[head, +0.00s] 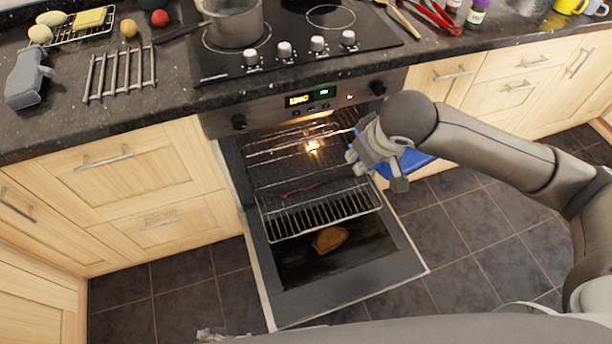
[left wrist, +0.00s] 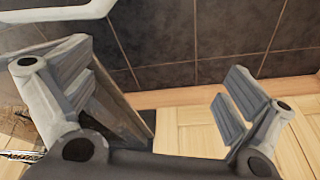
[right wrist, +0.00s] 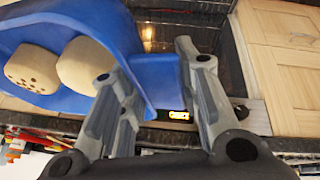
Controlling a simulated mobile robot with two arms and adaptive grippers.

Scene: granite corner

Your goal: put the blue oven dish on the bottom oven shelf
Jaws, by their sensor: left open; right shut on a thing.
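The blue oven dish (head: 414,161) shows partly behind my right gripper in the head view, at the right side of the oven opening. My right gripper (right wrist: 157,75) is shut on the dish's edge or handle. In the right wrist view the blue dish (right wrist: 70,20) holds two beige lumps. The oven (head: 240,160) is open and lit. A wire shelf (head: 322,207) sticks out low over its lowered door (head: 345,300); another rack (head: 290,147) is higher inside. My left gripper (left wrist: 160,90) is open and empty in the left wrist view, away from the dish.
A brown piece (head: 330,239) lies below the protruding shelf. The counter holds a pot (head: 235,22) on the hob, a metal rack (head: 120,75) and a grey mitt-like thing (head: 27,78). Cabinets flank the oven. Tiled floor (head: 450,215) is clear right of the door.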

